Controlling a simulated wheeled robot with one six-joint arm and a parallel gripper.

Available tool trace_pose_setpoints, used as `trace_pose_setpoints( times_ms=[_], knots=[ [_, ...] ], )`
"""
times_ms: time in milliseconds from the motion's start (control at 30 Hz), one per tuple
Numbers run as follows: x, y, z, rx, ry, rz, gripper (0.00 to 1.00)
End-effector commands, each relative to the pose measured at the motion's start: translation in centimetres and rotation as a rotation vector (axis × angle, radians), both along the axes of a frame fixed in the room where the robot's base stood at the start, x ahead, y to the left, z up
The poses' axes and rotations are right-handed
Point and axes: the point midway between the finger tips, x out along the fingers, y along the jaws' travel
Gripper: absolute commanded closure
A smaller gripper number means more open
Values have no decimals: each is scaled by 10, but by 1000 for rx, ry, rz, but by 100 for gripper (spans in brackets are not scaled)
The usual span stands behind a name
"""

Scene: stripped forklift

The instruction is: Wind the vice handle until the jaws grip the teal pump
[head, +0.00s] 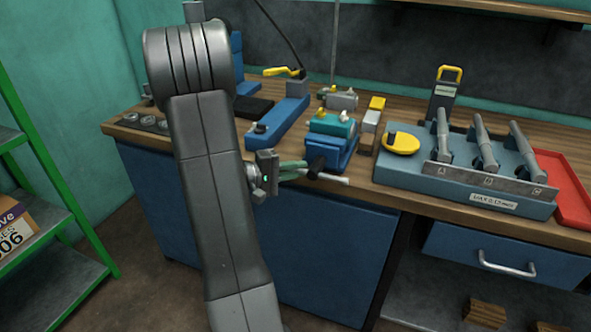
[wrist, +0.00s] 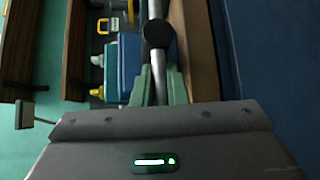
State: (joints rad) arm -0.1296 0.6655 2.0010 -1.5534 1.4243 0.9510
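The blue vice (head: 338,155) stands at the bench's front edge, with the teal pump (head: 330,125) at its top between the jaws. Whether the jaws touch the pump cannot be told. The vice handle, a grey bar (head: 333,178) with a black hub (head: 316,167), sticks out in front of the bench edge. My gripper (head: 293,169) is at the bar's left part. In the wrist view, its green fingers (wrist: 159,85) lie close on both sides of the bar (wrist: 156,68), seemingly shut on it, just short of the hub (wrist: 157,35).
A blue block of tools (head: 465,185) with a yellow disc (head: 402,143) stands right of the vice, with a red tray (head: 565,195) beyond. A long blue fixture (head: 280,115) lies to the left. A green shelf (head: 45,160) is at far left. Floor before the cabinet is clear.

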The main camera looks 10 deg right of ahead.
Motion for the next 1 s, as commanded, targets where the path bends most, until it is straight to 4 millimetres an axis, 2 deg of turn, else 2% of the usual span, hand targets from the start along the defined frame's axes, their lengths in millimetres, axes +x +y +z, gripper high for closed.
trace_pose_setpoints(
  times_ms=[467, 1000],
  knots=[
    [0, 0, 3, 80, -58, 1, 100],
    [-5, -6, 23, 472, -326, 1, 100]
  ],
)
